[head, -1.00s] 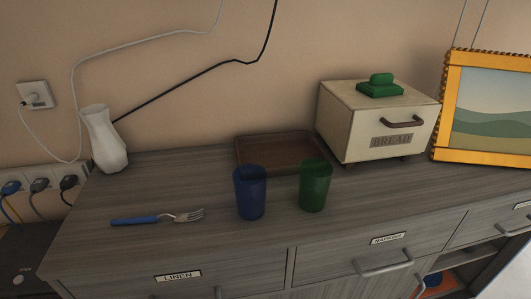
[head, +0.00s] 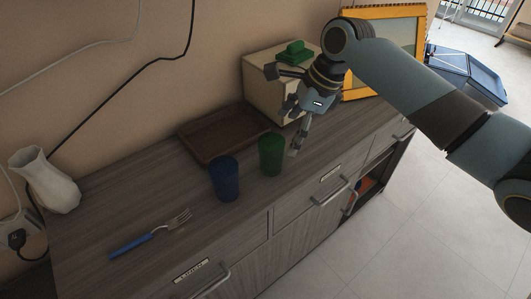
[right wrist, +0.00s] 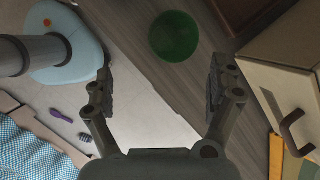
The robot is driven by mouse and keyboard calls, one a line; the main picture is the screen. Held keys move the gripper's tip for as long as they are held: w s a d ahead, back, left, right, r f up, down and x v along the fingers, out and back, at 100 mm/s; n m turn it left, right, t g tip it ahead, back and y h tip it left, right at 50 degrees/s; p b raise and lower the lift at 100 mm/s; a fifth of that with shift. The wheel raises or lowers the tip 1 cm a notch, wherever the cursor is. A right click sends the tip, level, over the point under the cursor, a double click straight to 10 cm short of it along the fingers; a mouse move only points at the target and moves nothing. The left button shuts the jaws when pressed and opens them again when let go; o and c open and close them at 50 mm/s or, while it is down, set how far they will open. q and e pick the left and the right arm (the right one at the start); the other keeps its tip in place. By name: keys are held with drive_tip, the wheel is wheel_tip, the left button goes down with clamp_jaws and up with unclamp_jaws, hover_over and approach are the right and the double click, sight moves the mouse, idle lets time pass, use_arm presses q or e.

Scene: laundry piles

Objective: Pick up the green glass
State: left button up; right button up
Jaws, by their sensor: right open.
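The green glass (head: 271,154) stands upright on the grey wooden sideboard, just right of the blue glass (head: 224,179). My right gripper (head: 288,133) is open and empty, reaching in from the right, beside the green glass and close to it in the head view. In the right wrist view the green glass (right wrist: 174,37) lies ahead of the spread fingers (right wrist: 160,90), near the top middle, not between them. My left gripper does not show in either view.
A brown tray (head: 196,160) lies behind the glasses. The bread box (head: 262,86) with a green item (head: 293,50) on its lid stands behind my right gripper. A fork (head: 150,236) and a white vase (head: 45,183) are at left. The sideboard's front edge is near the glasses.

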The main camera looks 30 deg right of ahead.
sight(277, 134)
drive_tip(key=shift+w+r+m, duration=0.7)
drive_tip(key=shift+w+m, duration=0.25)
drive_tip(key=shift+m, duration=0.05)
drive_tip(key=shift+y, duration=0.3)
drive_tip(key=x, duration=0.5)
drive_tip(key=shift+w+d+f, duration=0.1)
drive_tip(key=shift+f, duration=0.1)
drive_tip(key=x, duration=0.3)
drive_tip(key=b+x, duration=0.1)
drive_tip(key=x, duration=0.1)
drive_tip(key=shift+d+f, duration=0.25)
drive_tip(key=shift+d, duration=0.05)
drive_tip(key=c, duration=1.4)
